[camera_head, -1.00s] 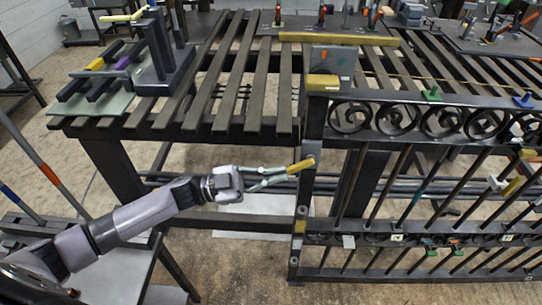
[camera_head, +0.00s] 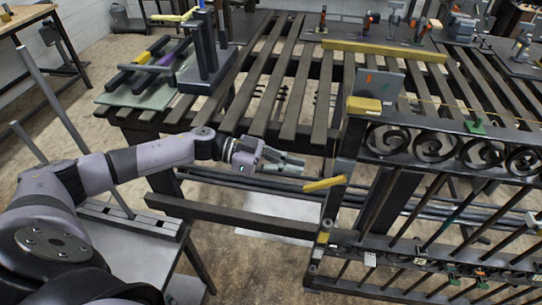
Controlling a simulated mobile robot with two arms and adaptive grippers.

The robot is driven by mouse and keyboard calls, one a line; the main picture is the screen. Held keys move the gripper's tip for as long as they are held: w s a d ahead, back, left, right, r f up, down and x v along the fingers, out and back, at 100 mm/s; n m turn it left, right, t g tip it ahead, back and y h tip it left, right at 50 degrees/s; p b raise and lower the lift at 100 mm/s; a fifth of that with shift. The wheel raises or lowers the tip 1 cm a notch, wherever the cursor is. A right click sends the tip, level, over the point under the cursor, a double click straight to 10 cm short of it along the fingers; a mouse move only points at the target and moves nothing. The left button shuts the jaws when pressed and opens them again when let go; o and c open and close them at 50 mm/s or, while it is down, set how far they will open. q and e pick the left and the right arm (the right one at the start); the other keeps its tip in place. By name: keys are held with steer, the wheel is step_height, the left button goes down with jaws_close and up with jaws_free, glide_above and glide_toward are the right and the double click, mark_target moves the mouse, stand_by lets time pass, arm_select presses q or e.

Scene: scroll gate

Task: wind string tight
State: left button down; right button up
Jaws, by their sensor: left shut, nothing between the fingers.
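A gate frame with black scrolls (camera_head: 430,142) stands along the front of the slatted table. A thin yellowish string (camera_head: 425,99) runs across the table top from near a yellow block (camera_head: 364,105) toward the right. A short yellow handle (camera_head: 324,184) sticks out at the left post of the gate, below the table top. My left gripper (camera_head: 303,166) comes in from the left with its fingers closed and empty. Its tips are just above and left of the yellow handle and look apart from it. My right gripper is not in view.
A grey plate (camera_head: 381,83) stands beside the yellow block on the gate corner. A long yellow bar (camera_head: 384,51) lies across the slats. A dark rack (camera_head: 200,65) stands at the table's left end. A grey side table (camera_head: 118,250) is below my left arm.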

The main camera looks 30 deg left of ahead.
mark_target(309, 187)
arm_select(q)
steer(key=shift+w+d+f, duration=0.25)
steer(key=shift+d+f, duration=0.5)
steer(key=shift+f, duration=0.1)
steer(key=shift+w+d+f, duration=0.2)
steer(key=shift+d+f, duration=0.5)
steer(key=shift+f, duration=0.15)
steer(key=shift+f, duration=0.1)
steer(key=shift+f+h+b, duration=0.5)
steer(key=shift+h+b, duration=0.1)
steer(key=shift+b, duration=0.65)
steer(key=f+h+b, duration=0.1)
steer(key=f+b, duration=0.1)
steer(key=b, duration=0.1)
steer(key=shift+d+t+h, duration=0.35)
steer(key=shift+t+h, duration=0.05)
steer(key=shift+w+f+b, duration=0.1)
steer(key=shift+f+b, duration=0.1)
steer(key=shift+b, duration=0.4)
steer(key=shift+w+d+f+b, duration=0.25)
steer(key=shift+w+d+f, duration=0.05)
steer(key=shift+d+f, duration=0.6)
steer(key=shift+w+d+f+b, duration=0.2)
steer(key=shift+w+d+f, duration=0.05)
steer(key=shift+d+f, duration=0.65)
steer(key=shift+d+r, duration=0.1)
